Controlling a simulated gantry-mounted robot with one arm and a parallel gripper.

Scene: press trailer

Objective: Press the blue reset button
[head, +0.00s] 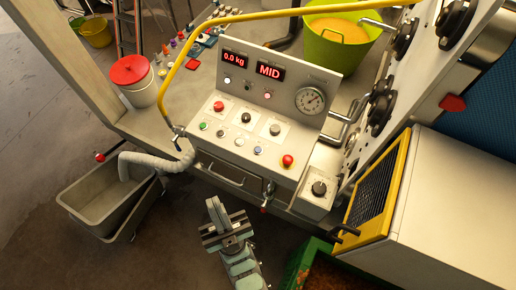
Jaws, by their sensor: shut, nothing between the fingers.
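My gripper (216,208) is shut and empty, in front of and below the panel in the picture, apart from the buttons. Nothing hides the blue button.
A yellow rail (175,75) curves along the panel's left and over its top. A drawer handle (226,174) and a small valve (267,195) stick out below the buttons. A knob box (318,188) stands right. A grey cart (105,200) stands left.

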